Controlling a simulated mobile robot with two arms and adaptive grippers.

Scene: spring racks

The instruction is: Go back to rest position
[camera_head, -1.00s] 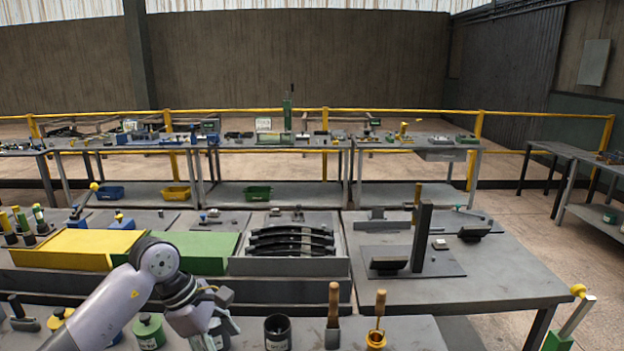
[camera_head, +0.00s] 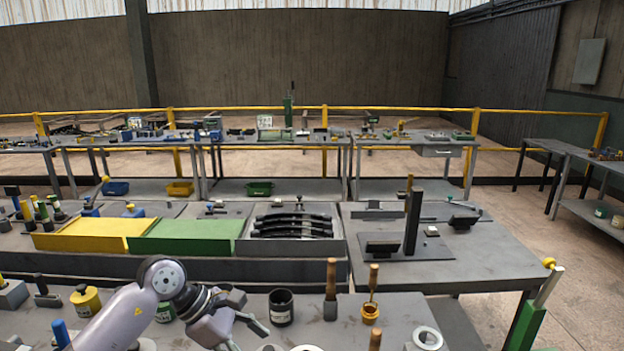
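My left arm comes in from the lower left, and its gripper (camera_head: 246,316) is over the near bench (camera_head: 180,339), left of a black cup (camera_head: 281,310). Its fingers look spread apart, with nothing seen between them. The bottom edge of the picture cuts off part of the hand. My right gripper is not in view.
Wooden-handled tools (camera_head: 331,290), a brass pot (camera_head: 371,313) and a metal ring (camera_head: 427,338) stand close to the right. Behind are a yellow box (camera_head: 95,235), a green box (camera_head: 187,236) and a rack of black springs (camera_head: 292,246). Open floor lies at right.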

